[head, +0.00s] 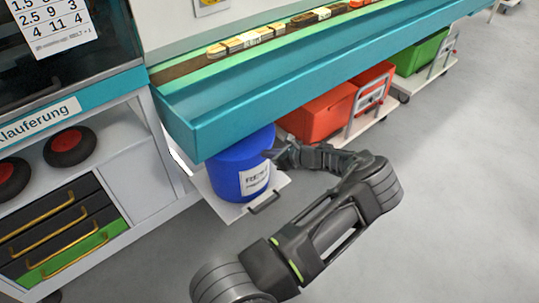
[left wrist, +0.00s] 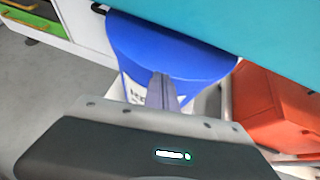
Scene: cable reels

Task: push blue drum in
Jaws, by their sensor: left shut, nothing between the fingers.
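The blue drum (head: 240,166) with a white label stands upright on a low white board (head: 228,208) with a dark handle, partly under the teal conveyor edge. The drum also fills the upper middle of the left wrist view (left wrist: 175,50). My left gripper (head: 277,153) is shut and empty, with its tips at the drum's right side in the head view. In the left wrist view the closed fingers (left wrist: 161,85) overlap the drum's front; I cannot tell whether they touch it. My right gripper is not in view.
The teal conveyor (head: 290,85) overhangs the drum. A red bin (head: 318,112) on a white trolley stands to the right, with a green bin (head: 420,52) beyond. A shelf unit with drawers (head: 60,225) is at left. The floor at right is clear.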

